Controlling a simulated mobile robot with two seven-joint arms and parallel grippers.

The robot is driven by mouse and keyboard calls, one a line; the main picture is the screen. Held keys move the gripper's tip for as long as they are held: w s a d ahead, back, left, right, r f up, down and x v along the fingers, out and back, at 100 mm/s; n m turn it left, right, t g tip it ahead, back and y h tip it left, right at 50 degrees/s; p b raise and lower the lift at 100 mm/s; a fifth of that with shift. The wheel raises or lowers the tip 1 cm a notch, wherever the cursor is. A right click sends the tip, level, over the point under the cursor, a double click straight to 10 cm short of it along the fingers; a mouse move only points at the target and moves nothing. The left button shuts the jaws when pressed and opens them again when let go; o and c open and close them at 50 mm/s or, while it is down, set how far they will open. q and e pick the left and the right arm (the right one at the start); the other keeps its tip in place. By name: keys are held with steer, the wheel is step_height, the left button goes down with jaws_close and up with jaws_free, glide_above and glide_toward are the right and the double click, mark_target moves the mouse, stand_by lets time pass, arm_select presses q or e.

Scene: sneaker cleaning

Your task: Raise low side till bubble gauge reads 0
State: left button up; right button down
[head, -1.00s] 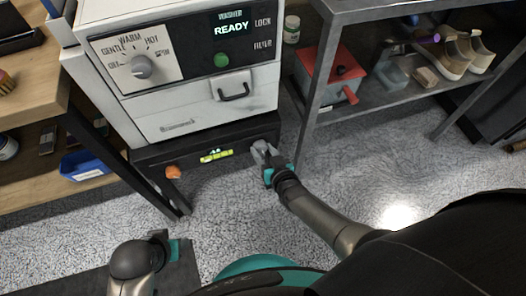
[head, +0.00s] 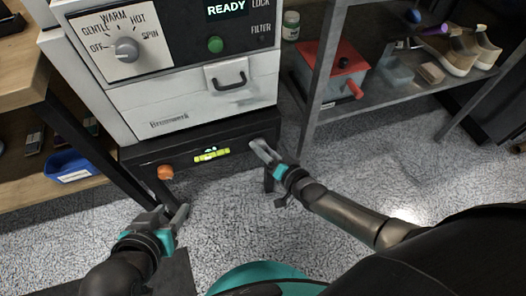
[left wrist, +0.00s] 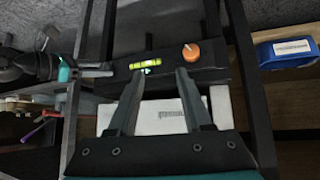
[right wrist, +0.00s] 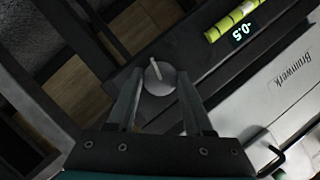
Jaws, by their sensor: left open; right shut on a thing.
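The white washer (head: 190,105) stands on a dark plinth (head: 138,155). A yellow-green bubble gauge (head: 211,155) is on the plinth's front, with a small readout that looks like -0.5 in the right wrist view (right wrist: 240,34). An orange knob (head: 165,173) is at the plinth's left end. A grey knob (right wrist: 158,80) is at its right end, hidden behind my right gripper in the head view. My right gripper (head: 262,150) is shut on the grey knob. My left gripper (head: 173,214) is open and empty, below and apart from the orange knob (left wrist: 191,51).
A wooden bench (head: 25,82) with a blue bin (head: 72,168) stands at left. A metal shelf (head: 390,112) at right holds a red box (head: 330,72) and sneakers (head: 462,52). Speckled floor is clear before the plinth.

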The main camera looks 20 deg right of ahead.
arm_select(q)
steer(key=d+r+t+h+b, duration=0.3)
steer(key=d+t+b, duration=0.1)
steer(key=d+t, duration=0.2)
steer(key=shift+w+d+n+t+h, duration=0.3)
steer(key=shift+w+n+t+h, duration=0.1)
steer(key=shift+t, duration=0.4)
arm_select(e)
steer(key=shift+f+m+t+y, duration=0.1)
steer(key=shift+m+t+y, duration=0.35)
steer(key=shift+m, duration=0.65)
steer(key=shift+f+m+t+y, duration=0.1)
steer(key=shift+m+t+y, duration=0.15)
steer(key=shift+m+y, duration=0.65)
arm_select(q)
steer(key=shift+r, duration=0.2)
arm_select(e)
steer(key=shift+m+h, duration=0.25)
steer(key=shift+m, duration=0.05)
steer(key=shift+c, duration=1.4)
jaws_free()
steer(key=shift+r, duration=0.1)
